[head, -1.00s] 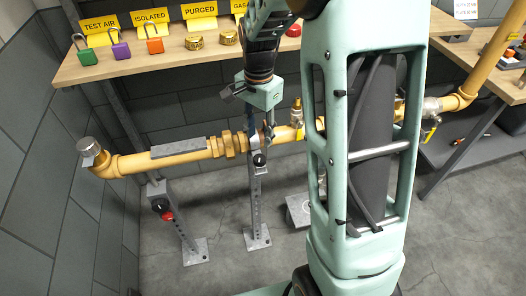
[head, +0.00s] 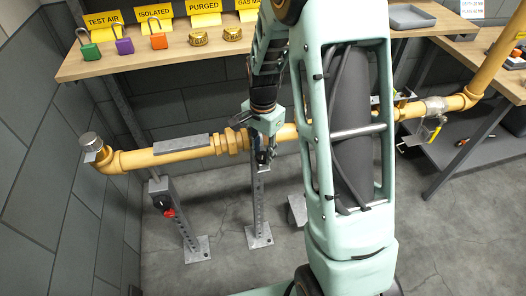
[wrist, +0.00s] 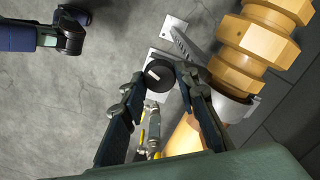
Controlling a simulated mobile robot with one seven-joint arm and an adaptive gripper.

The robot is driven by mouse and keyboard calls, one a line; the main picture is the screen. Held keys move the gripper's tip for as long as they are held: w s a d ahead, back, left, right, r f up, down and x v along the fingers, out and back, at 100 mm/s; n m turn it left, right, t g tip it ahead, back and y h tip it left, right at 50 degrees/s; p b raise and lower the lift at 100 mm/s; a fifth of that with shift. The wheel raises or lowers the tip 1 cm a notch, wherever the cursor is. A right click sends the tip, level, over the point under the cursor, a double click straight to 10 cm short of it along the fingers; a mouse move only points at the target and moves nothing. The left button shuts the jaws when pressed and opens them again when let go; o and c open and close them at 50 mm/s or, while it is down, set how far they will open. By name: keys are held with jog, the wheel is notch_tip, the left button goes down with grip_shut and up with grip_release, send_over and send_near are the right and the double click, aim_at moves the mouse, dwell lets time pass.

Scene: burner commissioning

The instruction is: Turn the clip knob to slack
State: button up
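The clip knob (wrist: 159,75) is a round black knob with a short white mark, on the clip bracket around the yellow pipe (wrist: 185,135). In the wrist view it sits between the fingertips of my gripper (wrist: 161,76). The fingers are spread to either side of it, close to its edges; whether they touch it is hard to tell. In the head view my gripper (head: 264,150) is in front of the pipe at the top of the middle post (head: 259,200), and it hides the knob.
A yellow brass hex fitting (wrist: 248,50) is close beside my gripper. The shelf (head: 180,62) above holds padlocks and tags.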

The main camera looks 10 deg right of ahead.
jog(key=c, duration=0.6)
